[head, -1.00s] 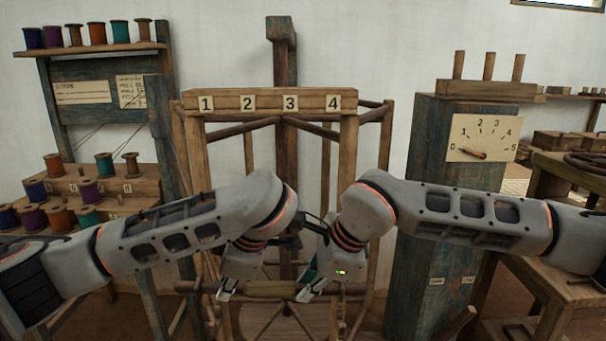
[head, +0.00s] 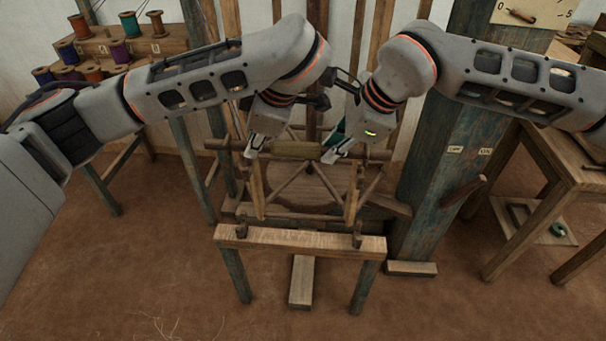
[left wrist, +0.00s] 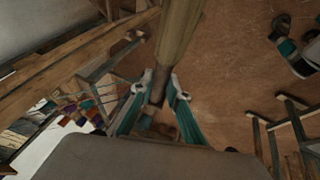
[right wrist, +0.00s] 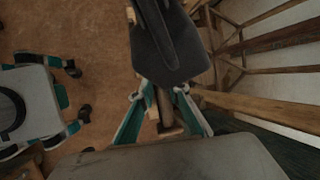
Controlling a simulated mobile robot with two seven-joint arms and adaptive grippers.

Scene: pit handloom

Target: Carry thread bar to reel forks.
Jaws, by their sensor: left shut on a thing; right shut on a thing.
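The thread bar (head: 297,149) is a pale wooden roller with thinner ends, lying about level in the head view. My left gripper (head: 253,153) is shut on it left of the middle, and my right gripper (head: 334,156) is shut on it right of the middle. The bar also shows between the jaws in the left wrist view (left wrist: 178,35). The reel forks are two small dark uprights, left (head: 241,230) and right (head: 357,239), on a low wooden stand. Both look empty. The bar appears beyond and apart from them in the picture.
Behind the bar is a wooden reel frame with a round base (head: 300,188). A blue-green post (head: 440,150) and a wooden table (head: 560,150) stand right. A spool rack (head: 130,40) is at back left.

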